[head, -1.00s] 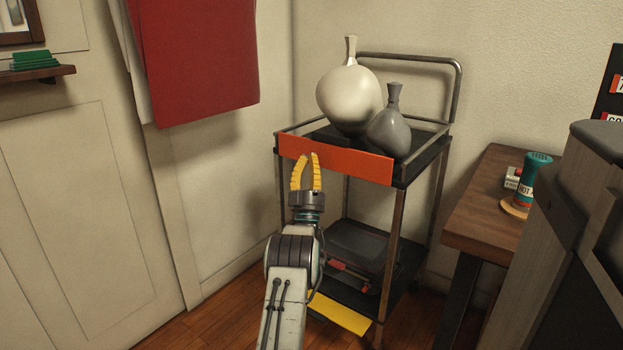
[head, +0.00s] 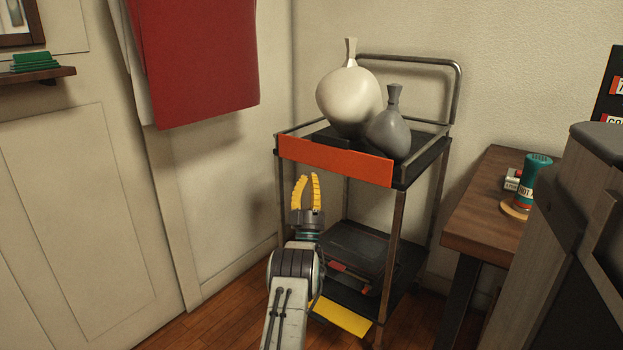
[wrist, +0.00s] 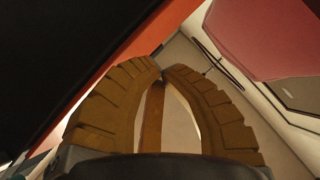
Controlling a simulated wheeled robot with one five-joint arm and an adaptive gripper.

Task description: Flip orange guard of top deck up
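The orange guard (head: 335,160) is a flat panel along the front side of the cart's top deck (head: 426,160). It looks upright; I cannot tell whether it touches my gripper. My gripper (head: 309,177) has yellow fingers pointing up. In the head view they show just below the guard, toward its left part. The wrist view shows the fingertips (wrist: 163,73) close together with nothing held between them. The guard is a diagonal orange strip (wrist: 122,58) there, beside a large dark surface at upper left.
A cream vase (head: 348,98) and a grey vase (head: 389,133) stand on the top deck. A yellow panel (head: 341,317) fronts the lower deck, with a dark case (head: 355,245) behind. A wooden table (head: 480,215) stands right; a red cloth (head: 195,60) hangs left.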

